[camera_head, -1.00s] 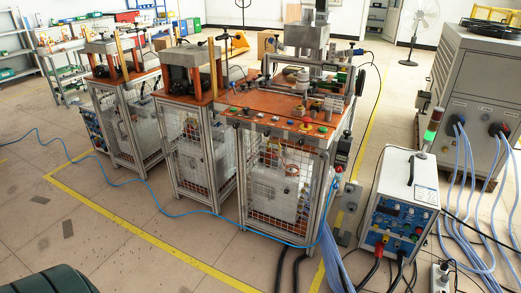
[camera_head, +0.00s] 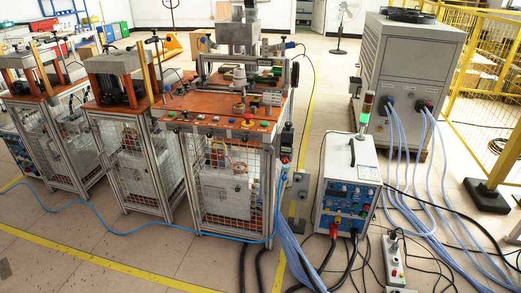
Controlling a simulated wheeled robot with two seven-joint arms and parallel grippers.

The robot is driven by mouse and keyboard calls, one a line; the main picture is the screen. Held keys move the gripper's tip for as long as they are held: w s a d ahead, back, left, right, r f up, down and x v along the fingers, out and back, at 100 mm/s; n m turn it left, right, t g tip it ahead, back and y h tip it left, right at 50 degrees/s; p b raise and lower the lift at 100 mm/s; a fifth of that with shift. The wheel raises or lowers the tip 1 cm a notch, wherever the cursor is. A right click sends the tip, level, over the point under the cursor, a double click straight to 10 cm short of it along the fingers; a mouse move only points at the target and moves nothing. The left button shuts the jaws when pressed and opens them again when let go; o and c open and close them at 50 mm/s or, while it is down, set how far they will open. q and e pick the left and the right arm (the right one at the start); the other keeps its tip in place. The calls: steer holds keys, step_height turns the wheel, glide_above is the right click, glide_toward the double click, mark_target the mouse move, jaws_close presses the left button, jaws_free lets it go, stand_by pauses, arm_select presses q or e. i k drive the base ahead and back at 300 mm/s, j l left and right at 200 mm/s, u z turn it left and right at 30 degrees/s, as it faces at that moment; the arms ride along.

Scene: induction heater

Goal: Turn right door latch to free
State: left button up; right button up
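The nearest workstation has an orange top (camera_head: 215,108) and a wire-mesh front (camera_head: 237,208) in a metal frame. A press-like fixture stands on the top, and a row of buttons runs along its front edge. I cannot make out a door latch or its position at this distance. Neither of my grippers is in view.
A white-and-blue heater unit (camera_head: 347,190) with a signal light stands right of the workstation. Behind it is a large grey cabinet (camera_head: 412,80) with hoses. Hoses, cables and a power strip (camera_head: 393,262) lie on the floor. A yellow fence (camera_head: 490,95) stands far right.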

mark_target(269, 148)
steer(key=i+j+z, duration=0.1)
steer(key=i+j, duration=0.5)
steer(key=i+j+z, duration=0.15)
steer(key=j, duration=0.35)
steer(key=i+j, duration=0.4)
steer(key=i+j+z, duration=0.15)
steer(key=j, duration=0.25)
steer(key=i, duration=0.1)
